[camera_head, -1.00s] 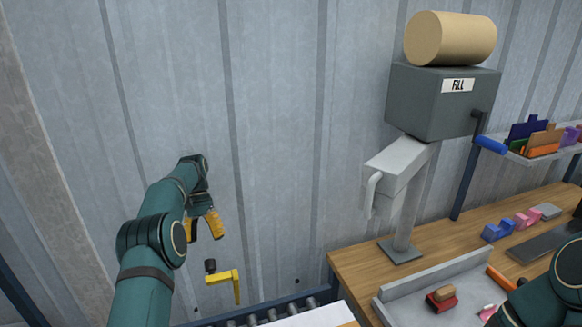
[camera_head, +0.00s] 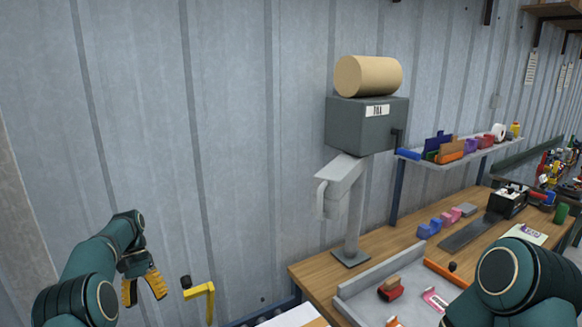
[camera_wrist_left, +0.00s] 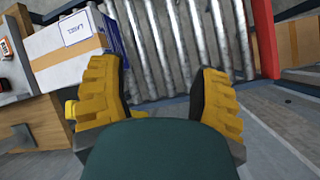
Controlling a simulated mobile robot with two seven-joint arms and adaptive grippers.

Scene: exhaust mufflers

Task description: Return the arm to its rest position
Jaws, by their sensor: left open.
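My left gripper (camera_head: 146,288) has yellow ridged fingers and hangs at the end of the teal left arm, at the lower left of the head view. In the left wrist view its two fingers (camera_wrist_left: 160,95) are spread wide with nothing between them. They point toward a roller conveyor (camera_wrist_left: 165,45). My right arm shows at the lower right of the head view, but its gripper is out of the picture.
A wooden workbench (camera_head: 310,270) holds a grey filling machine (camera_head: 365,125) with a tan roll (camera_head: 368,76) on top. A grey tray (camera_head: 365,285) lies in front of it. A yellow handle (camera_head: 203,291) stands right of my left gripper. The wrist view shows a labelled white box (camera_wrist_left: 65,50).

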